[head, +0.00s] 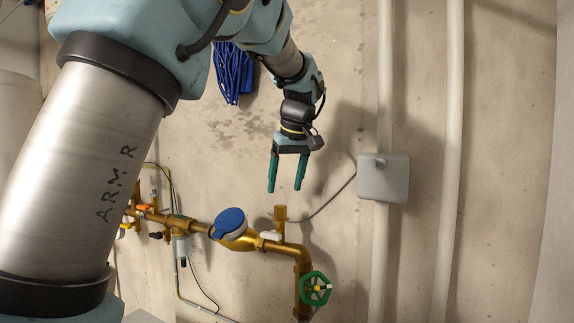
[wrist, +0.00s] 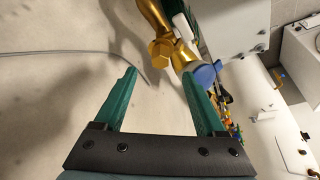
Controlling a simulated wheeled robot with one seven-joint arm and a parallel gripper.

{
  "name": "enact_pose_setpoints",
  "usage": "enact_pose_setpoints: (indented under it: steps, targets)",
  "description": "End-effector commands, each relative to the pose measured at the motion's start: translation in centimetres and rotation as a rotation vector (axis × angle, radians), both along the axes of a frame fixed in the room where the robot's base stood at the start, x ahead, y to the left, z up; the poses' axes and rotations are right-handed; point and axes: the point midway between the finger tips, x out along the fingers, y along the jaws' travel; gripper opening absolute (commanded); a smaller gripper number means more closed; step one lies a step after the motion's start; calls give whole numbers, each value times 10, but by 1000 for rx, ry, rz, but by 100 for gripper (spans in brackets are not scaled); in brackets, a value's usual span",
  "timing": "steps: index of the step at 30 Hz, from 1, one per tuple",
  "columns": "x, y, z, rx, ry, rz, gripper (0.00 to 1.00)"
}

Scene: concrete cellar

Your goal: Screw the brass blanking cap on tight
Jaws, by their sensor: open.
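The brass blanking cap (head: 280,212) sits upright on a short stub of the brass pipework, right of the blue-lidded meter. In the wrist view its hexagonal end (wrist: 161,78) shows just beyond the fingertips, roughly between them. How far it is screwed on cannot be told. My gripper (head: 285,189) points downward with its green fingers apart and empty. In the head view it appears just above the cap, with a small gap. In the wrist view both green fingers (wrist: 160,73) are spread, with nothing between them.
The brass pipe carries a blue-lidded meter (head: 229,223), a white lever (head: 271,235) and a green handwheel (head: 315,289). A grey junction box (head: 383,177) and pale vertical pipes (head: 453,150) are on the right. A blue bundle (head: 233,73) hangs on the wall.

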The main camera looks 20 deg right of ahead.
Motion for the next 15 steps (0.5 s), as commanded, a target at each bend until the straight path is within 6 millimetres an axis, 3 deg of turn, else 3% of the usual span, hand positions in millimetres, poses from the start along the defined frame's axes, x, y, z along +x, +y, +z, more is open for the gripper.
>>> enact_pose_setpoints:
  steps: [6,15]
  targets:
    - [15,2,-34,5,3,1,73]
    - [25,1,-59,1,0,-1,73]
